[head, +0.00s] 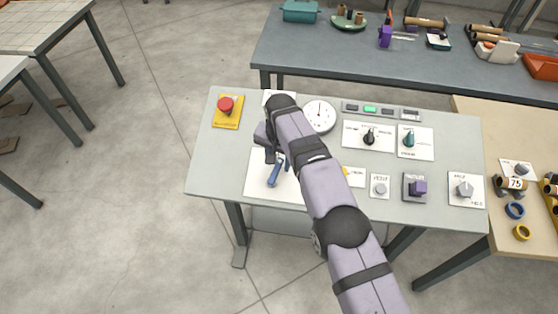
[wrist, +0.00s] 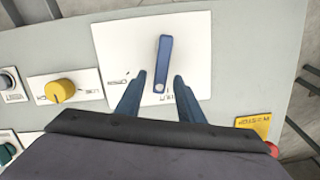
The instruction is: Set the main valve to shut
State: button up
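The main valve is a blue lever (head: 275,175) on a white plate (head: 256,183) at the left of the grey panel. In the wrist view the lever (wrist: 164,58) points almost straight up the picture from a round pivot end on the plate (wrist: 195,45). Two small labels sit left of and below the pivot; they are too small to read surely. My gripper (wrist: 159,76) is open, its blue-grey fingertips on either side of the lever's pivot end in the picture. I cannot tell whether they touch it. In the head view my arm hides part of the plate.
A red button on a yellow plate (head: 227,111) stands beyond the valve to the left. A round gauge (head: 319,116) is behind my wrist. A yellow knob (wrist: 60,91) and several other knobs and switches fill the panel's right side in the head view.

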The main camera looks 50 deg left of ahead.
aim_at(279, 168)
jog(key=shift+s+d+r+b, duration=0.15)
jog(key=shift+r+b, duration=0.25)
jog(key=shift+r, duration=0.8)
jog(key=shift+s+d+r+b, duration=0.15)
jog(key=shift+r+b, duration=0.3)
jog(key=shift+r, duration=0.7)
jog(key=shift+d+r+b, duration=0.2)
jog(key=shift+r+b, duration=0.2)
jog(key=shift+r, duration=0.8)
